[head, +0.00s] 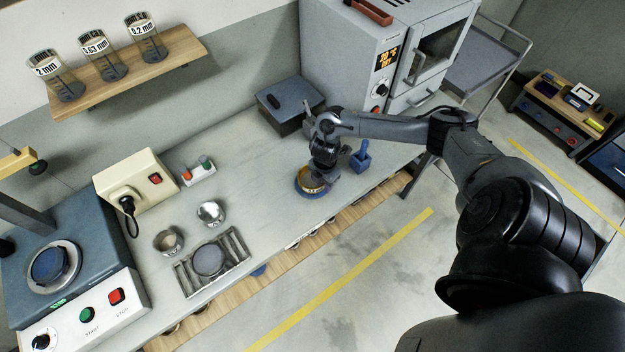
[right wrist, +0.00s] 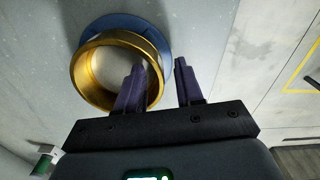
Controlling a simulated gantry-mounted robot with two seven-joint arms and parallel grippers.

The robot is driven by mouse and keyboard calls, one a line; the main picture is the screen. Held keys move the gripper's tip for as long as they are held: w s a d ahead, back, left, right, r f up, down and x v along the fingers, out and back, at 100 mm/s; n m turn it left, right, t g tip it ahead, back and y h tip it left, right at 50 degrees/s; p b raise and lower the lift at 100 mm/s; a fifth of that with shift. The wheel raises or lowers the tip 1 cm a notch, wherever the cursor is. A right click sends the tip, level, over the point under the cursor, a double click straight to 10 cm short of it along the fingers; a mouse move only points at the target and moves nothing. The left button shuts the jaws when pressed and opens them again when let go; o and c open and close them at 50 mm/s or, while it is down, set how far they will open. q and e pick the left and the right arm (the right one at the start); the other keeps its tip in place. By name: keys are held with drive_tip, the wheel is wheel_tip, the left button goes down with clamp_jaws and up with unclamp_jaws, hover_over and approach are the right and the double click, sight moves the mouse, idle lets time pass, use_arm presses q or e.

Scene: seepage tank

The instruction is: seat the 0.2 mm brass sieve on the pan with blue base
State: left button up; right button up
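The brass sieve (right wrist: 86,78) is a gold ring with a pale inside. In the right wrist view it stands over the blue base (right wrist: 158,32), which shows beyond its far and right rim. In the head view the sieve (head: 312,186) and the blue base (head: 303,192) are beneath my right gripper (head: 325,172), which partly hides them. My right gripper (right wrist: 160,85) is open; one finger overlaps the ring's inside, the other is outside, with the ring's right wall between them and a gap to the outer finger. Whether the sieve sits level on the pan is hidden. My left gripper is not in view.
A blue scoop-like item (head: 361,158) stands right of the gripper. A dark grey box (head: 288,105) and an oven (head: 385,60) are behind. The bench between is clear.

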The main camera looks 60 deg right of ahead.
clamp_jaws()
drive_tip(key=shift+r, duration=0.1)
idle(0.3)
